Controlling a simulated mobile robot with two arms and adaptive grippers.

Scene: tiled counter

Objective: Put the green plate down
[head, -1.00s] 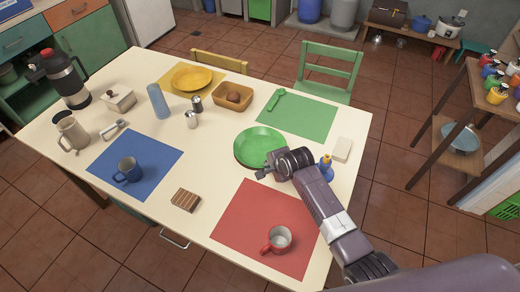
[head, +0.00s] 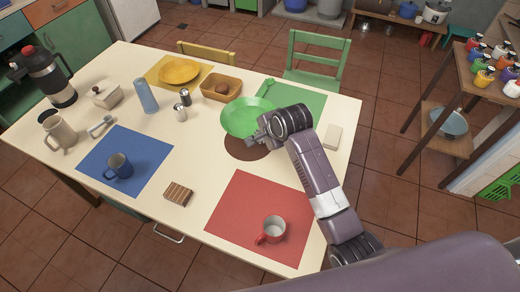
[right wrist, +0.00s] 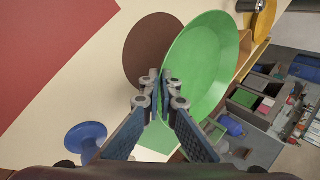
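The green plate (head: 247,116) is off the table, tilted, over a round brown mat (head: 247,152). My right gripper (head: 263,138) is shut on the plate's near rim in the head view. In the right wrist view the fingers (right wrist: 165,92) pinch the edge of the green plate (right wrist: 205,70), which is seen steeply tilted, with the brown mat (right wrist: 143,48) beside it. The green placemat (head: 312,103) lies just beyond, with a green utensil (head: 268,88) at its left, partly hidden by the plate. My left gripper is not in view.
A wooden basket (head: 221,91), two shakers (head: 183,105), and a white block (head: 333,137) stand around the plate. A blue object (right wrist: 86,134) is near the gripper. A red mug (head: 271,229) sits on the red placemat (head: 250,200). Bare table lies left of the brown mat.

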